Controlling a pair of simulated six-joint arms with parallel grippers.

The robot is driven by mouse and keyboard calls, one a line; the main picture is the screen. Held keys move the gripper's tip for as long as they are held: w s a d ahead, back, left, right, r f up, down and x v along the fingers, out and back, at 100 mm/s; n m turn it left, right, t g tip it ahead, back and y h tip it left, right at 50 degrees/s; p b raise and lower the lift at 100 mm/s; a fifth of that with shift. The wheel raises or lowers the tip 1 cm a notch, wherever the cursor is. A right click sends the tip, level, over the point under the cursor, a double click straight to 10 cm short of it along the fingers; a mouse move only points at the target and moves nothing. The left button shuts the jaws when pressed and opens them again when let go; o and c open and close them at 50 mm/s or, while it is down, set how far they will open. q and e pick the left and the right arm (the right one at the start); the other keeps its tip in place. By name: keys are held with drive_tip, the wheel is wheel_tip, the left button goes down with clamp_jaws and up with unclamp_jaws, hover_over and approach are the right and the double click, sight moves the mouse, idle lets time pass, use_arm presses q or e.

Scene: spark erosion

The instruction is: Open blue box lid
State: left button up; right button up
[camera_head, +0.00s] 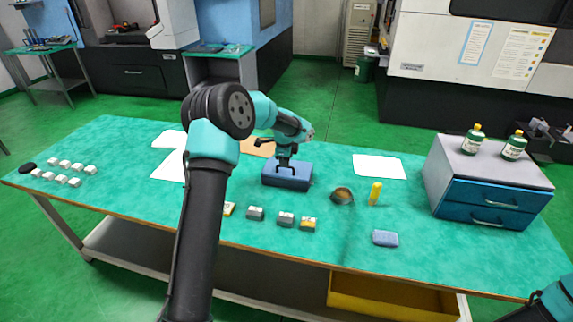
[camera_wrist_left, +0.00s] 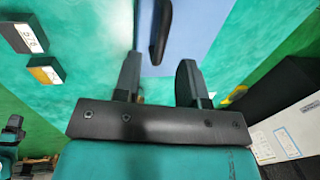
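The blue box (camera_head: 287,176) sits on the green table near its middle, with its lid shut. In the left wrist view its light blue top (camera_wrist_left: 205,25) fills the upper middle, with a dark handle (camera_wrist_left: 160,30) on it. My left gripper (camera_head: 284,160) is just above the box, pointing down. In the left wrist view its fingers (camera_wrist_left: 160,65) are apart with nothing held between them, and the handle lies beyond them, roughly in line with the gap. I cannot tell whether a finger touches the lid. My right gripper is not in view; only part of my right arm shows.
Small grey and yellow blocks (camera_head: 255,213) lie in front of the box. A brown object (camera_head: 342,196), a yellow bottle (camera_head: 375,193) and a blue block (camera_head: 385,238) lie to the right. A drawer cabinet (camera_head: 487,185) carries two green bottles. White sheets (camera_head: 379,167) lie behind.

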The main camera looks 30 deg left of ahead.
use_arm(q)
drive_tip(key=shift+w+f, duration=0.15)
drive_tip(key=shift+f, duration=0.6)
drive_tip(key=shift+w+f, duration=0.15)
drive_tip(key=shift+f, duration=0.6)
clamp_jaws()
